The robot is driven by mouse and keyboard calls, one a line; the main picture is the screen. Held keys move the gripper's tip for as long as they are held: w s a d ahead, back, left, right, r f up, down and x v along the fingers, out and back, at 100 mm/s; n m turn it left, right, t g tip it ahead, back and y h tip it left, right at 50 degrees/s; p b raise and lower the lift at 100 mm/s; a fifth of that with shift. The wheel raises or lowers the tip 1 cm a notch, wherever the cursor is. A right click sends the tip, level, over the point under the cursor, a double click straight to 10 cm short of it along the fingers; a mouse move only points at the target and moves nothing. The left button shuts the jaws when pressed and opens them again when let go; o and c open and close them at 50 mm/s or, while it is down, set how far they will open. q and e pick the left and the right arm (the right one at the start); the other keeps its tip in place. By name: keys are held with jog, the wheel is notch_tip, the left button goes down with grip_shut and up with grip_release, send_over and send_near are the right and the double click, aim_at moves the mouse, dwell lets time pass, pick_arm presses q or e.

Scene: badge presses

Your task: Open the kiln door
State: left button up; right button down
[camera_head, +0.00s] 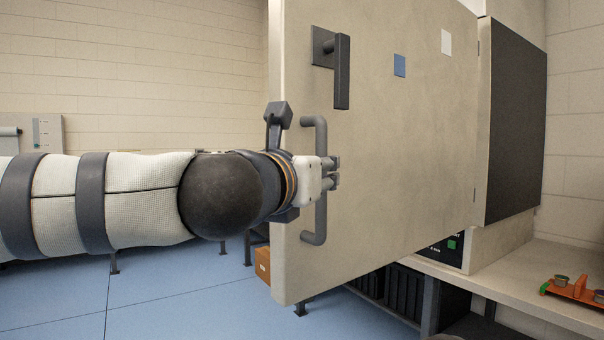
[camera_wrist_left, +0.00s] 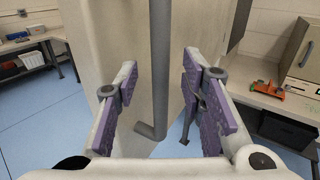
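The beige kiln door (camera_head: 400,140) fills the middle of the head view. It stands swung out, with its thick free edge at the left and its hinged side at the right. A grey bar handle (camera_head: 320,225) is near the free edge, below a dark lever latch (camera_head: 341,70) that points down. My left gripper (camera_head: 332,173) is at the bar. In the left wrist view, the bar (camera_wrist_left: 160,70) stands between the open purple-padded fingers (camera_wrist_left: 158,88), with a gap on each side. My right gripper is not in view.
A dark panel (camera_head: 515,120) stands right of the hinges. A bench (camera_head: 520,280) below it carries an orange fixture (camera_head: 575,290). A small brown box (camera_head: 262,264) is beyond the door's lower left edge. Blue floor (camera_head: 180,300) is clear at the left.

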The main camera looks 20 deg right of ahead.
pick_arm(q)
jog(key=v, duration=0.8)
